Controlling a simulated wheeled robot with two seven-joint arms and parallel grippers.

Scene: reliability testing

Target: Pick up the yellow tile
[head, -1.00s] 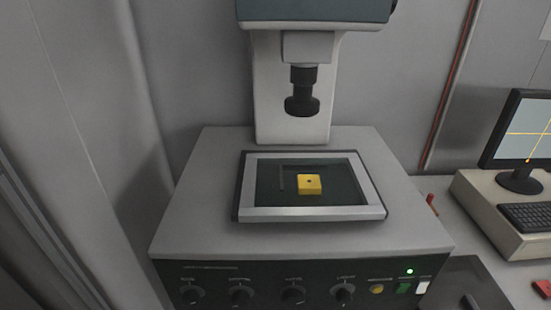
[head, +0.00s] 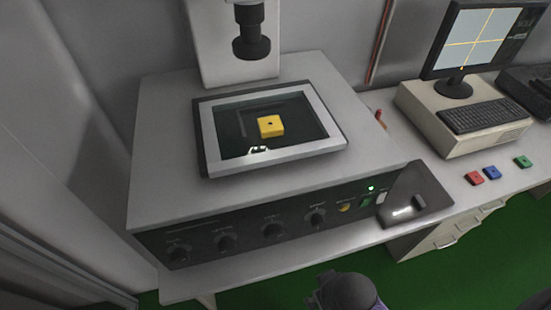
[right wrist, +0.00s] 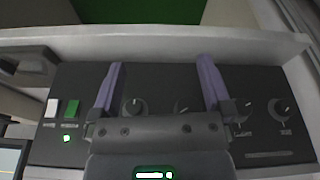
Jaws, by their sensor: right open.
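The yellow tile (head: 270,126), with a small dark hole on top, lies on the dark glass stage (head: 232,118) of the machine in the head view. The stage has a silver frame (head: 275,158). My right gripper (right wrist: 160,78) shows in the right wrist view with its two purple fingers apart and nothing between them. It is over the machine's front panel with knobs. The tile is not in the right wrist view. A dark rounded part of my arm (head: 345,292) shows at the bottom of the head view. My left gripper is not in view.
A microscope-like column with a black lens (head: 251,42) stands just behind the stage. The control panel (head: 245,230) has several knobs. To the right are a monitor (head: 485,40), a keyboard (head: 487,115), and red (head: 474,178), blue (head: 492,172) and green (head: 522,161) tiles on the bench.

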